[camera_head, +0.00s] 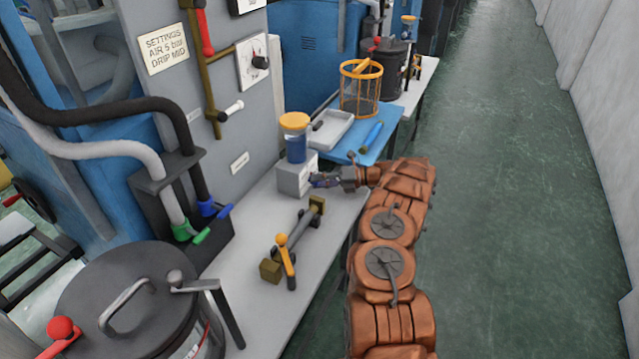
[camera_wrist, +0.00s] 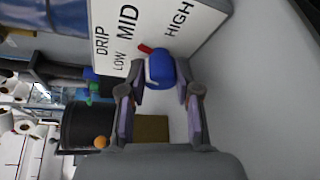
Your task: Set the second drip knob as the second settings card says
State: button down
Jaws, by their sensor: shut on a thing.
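The settings card (camera_head: 163,45) on the grey panel reads "SETTINGS AIR 5 bar DRIP MID". The drip box (camera_head: 295,176) is grey and stands on the bench below an oiler jar (camera_head: 295,138) with blue contents and an orange lid. In the wrist view its white face (camera_wrist: 150,22) shows DRIP, LOW, MID and HIGH. A blue drip knob (camera_wrist: 161,72) sits on it; its red pointer points roughly toward MID. My gripper (camera_head: 322,181) reaches the box from the right. In the wrist view my gripper (camera_wrist: 160,92) is shut on the knob, a finger on each side.
A grey rod with brass-coloured end blocks and an orange-topped lever (camera_head: 285,258) lies on the bench in front. A black pot (camera_head: 125,295) stands nearer. Behind are a white tray (camera_head: 328,130), a blue mat and an orange wire basket (camera_head: 361,92). The green aisle floor at right is free.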

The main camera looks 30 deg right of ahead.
dwell(0.3)
jog(key=c, duration=1.1)
grip_release()
jog(key=shift+d, duration=0.1)
jog(key=v, duration=1.1)
jog(key=shift+s+d, duration=0.25)
jog(key=shift+d, duration=0.1)
